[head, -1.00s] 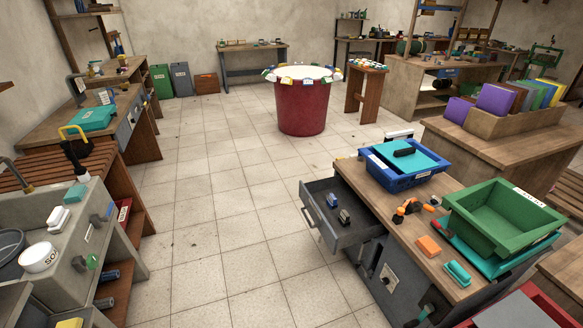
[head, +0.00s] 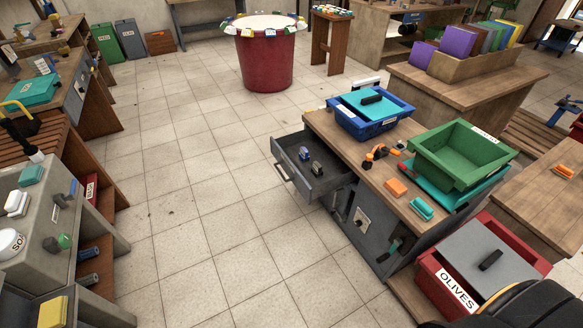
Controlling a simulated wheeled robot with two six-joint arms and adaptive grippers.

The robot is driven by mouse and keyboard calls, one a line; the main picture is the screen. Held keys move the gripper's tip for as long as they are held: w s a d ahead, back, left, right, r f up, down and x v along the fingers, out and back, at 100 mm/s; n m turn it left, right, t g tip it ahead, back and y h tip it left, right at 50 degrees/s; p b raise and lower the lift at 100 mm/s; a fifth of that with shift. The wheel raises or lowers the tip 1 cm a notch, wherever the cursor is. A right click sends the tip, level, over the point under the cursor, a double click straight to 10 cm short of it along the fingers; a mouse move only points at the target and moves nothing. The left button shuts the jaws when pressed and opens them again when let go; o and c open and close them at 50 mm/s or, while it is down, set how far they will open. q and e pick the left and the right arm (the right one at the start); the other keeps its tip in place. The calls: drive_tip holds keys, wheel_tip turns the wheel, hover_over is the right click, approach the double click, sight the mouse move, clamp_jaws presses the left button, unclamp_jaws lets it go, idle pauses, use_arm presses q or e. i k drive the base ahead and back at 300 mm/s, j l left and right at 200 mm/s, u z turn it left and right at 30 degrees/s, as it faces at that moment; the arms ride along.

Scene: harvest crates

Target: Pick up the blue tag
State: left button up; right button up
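Several small coloured tags hang around the rim of the large red tub (head: 265,65) at the top middle of the head view. They look white, yellow, green and blue; they are too small for me to single out one blue tag with certainty. The open grey drawer (head: 322,188) of the right workbench holds a small blue item (head: 304,154) and a grey-blue item (head: 317,169); I cannot tell whether either is a tag. Neither of my grippers shows.
On the workbench (head: 355,155) stand a blue crate (head: 368,128) with a teal lid and a green crate (head: 455,165). The tiled floor (head: 200,200) in the middle is clear. A sink counter (head: 45,240) is at left.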

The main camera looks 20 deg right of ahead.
sight(304, 154)
drive_tip(key=z, duration=1.95)
drive_tip(key=u, duration=1.25)
drive_tip(key=i+j, duration=0.15)
drive_tip(key=i, duration=0.35)
drive_tip(key=i+j+z, duration=0.1)
drive_tip(key=i, duration=0.45)
drive_tip(key=i+j, duration=0.25)
drive_tip(key=i, duration=0.25)
drive_tip(key=i+j+z, duration=0.15)
drive_tip(key=i, duration=0.35)
